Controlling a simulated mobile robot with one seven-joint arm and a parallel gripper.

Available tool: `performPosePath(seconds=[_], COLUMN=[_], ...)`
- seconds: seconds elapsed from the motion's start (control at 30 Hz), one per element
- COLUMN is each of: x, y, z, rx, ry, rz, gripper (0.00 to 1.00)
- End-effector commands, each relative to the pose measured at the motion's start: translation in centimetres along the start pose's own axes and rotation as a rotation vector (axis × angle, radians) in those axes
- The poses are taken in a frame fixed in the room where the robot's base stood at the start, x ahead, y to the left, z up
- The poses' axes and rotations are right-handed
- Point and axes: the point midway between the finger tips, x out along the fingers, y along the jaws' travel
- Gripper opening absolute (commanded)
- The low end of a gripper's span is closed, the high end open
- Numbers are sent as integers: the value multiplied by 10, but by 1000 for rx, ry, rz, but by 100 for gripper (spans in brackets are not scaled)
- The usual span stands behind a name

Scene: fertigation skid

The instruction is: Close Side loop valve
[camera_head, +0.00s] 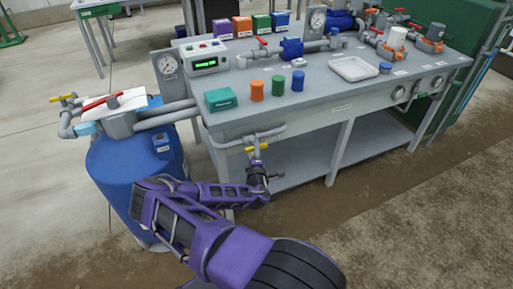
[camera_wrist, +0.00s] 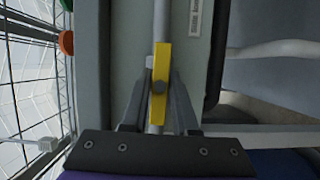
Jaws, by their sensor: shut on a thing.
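A yellow valve lever (camera_head: 256,147) sits on a grey pipe under the front edge of the bench, at the centre of the head view. In the wrist view the yellow lever (camera_wrist: 160,75) lies along the grey pipe (camera_wrist: 157,20), its long side roughly in line with it. My gripper (camera_wrist: 161,90) has one dark finger on each side of the lever and is shut on it. In the head view my gripper (camera_head: 257,166) is small and reaches the valve from below. A small label (camera_wrist: 195,18) is beside the pipe, too small to read surely.
The grey bench (camera_head: 330,105) carries bottles, a white tray (camera_head: 354,69) and a control box (camera_head: 205,54). A blue tank (camera_head: 125,165) with other red and yellow valve levers stands at the left. Bench legs and a lower shelf (camera_head: 310,165) are close to my arm. Floor at the right is clear.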

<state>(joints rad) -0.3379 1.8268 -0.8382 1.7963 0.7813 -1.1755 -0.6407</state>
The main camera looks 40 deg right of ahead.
Motion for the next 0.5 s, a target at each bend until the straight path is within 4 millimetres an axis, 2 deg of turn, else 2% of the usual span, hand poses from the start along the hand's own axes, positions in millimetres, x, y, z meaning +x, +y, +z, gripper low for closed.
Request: performPosePath(seconds=[0.27, 0.5], x=[0, 0], y=[4, 4], z=[1, 1], rx=[140, 342], ry=[-3, -4], rz=[-57, -140], gripper=[0, 0])
